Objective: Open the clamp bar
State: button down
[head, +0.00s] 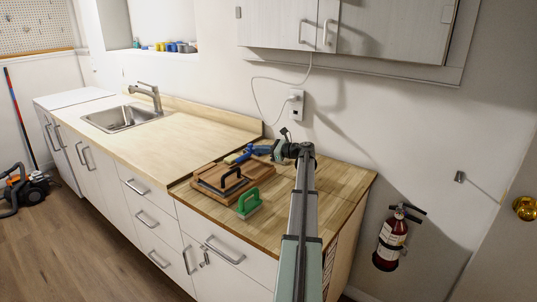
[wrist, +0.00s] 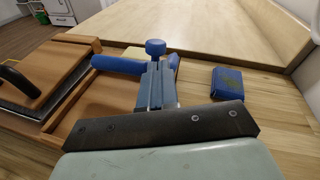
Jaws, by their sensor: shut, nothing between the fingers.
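A wooden board fixture (head: 213,196) lies on the wood-topped counter. On it is a dark, flat bar with an arched black handle (head: 234,181), which looks like the clamp bar; it lies flat. In the wrist view the bar (wrist: 28,103) and black handle (wrist: 18,80) are at the left edge, partly cut off. My gripper (head: 272,150) is behind and to the right of the fixture, apart from the black handle. In the wrist view its narrow blue-grey fingers (wrist: 155,72) are together and empty. A blue cylindrical handle (wrist: 118,65) lies beside the fingertips; contact is unclear.
A small blue block (wrist: 227,82) lies right of my fingers. A pale counter with a sink (head: 122,118) extends left. The wall outlet (head: 296,104) and cord are behind my gripper. The right counter part is clear.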

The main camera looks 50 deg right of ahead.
jog(key=shift+w+a+r, duration=0.1)
jog(key=shift+w+r, duration=0.1)
jog(key=shift+w, duration=0.05)
jog(key=shift+r, duration=0.1)
dwell(0.3)
jog(key=shift+w+r+g, duration=0.1)
jog(key=shift+r+g, duration=0.1)
jog(key=shift+g, duration=0.2)
jog(key=shift+w+r+g, duration=0.25)
jog(key=shift+r+g, duration=0.2)
jog(key=shift+g, duration=0.05)
